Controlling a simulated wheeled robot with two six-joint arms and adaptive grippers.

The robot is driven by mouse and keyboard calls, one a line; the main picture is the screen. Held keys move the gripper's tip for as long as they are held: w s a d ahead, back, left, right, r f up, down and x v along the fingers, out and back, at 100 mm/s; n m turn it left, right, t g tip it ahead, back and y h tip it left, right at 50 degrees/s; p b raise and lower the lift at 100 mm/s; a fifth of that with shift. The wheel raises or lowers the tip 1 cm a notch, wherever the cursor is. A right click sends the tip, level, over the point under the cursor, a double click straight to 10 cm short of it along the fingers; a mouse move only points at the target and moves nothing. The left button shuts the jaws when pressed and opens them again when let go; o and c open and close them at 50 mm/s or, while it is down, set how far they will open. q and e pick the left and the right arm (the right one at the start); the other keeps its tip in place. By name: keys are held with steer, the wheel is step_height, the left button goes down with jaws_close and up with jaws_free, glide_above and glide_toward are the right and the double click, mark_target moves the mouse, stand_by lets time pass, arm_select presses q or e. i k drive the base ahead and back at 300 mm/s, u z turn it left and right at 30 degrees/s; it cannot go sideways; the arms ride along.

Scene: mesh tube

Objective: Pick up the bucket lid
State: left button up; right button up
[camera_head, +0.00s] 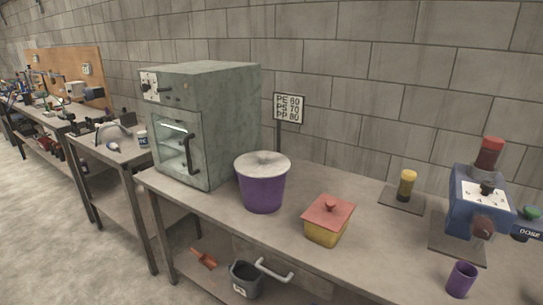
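A purple bucket (262,191) stands upright on the workbench, in front of the right side of a grey-green oven. A pale grey, round lid (263,163) sits on top of the bucket and covers its mouth. A second lidded container, a yellow box (325,231) with a red lid (330,210) and a small red knob, stands to the right of the bucket. Neither of my grippers shows in the head view.
The oven (222,120) stands left of the bucket on the workbench (377,263). A sign (289,108) stands behind it. A blue machine (478,200), a purple cup (461,279) and a yellow jar (407,184) are at right. A dark pail (245,279) sits on the lower shelf.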

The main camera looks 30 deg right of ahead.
mark_target(262, 164)
steer(key=z, duration=0.6)
steer(key=i, duration=0.8)
steer(key=z, duration=0.85)
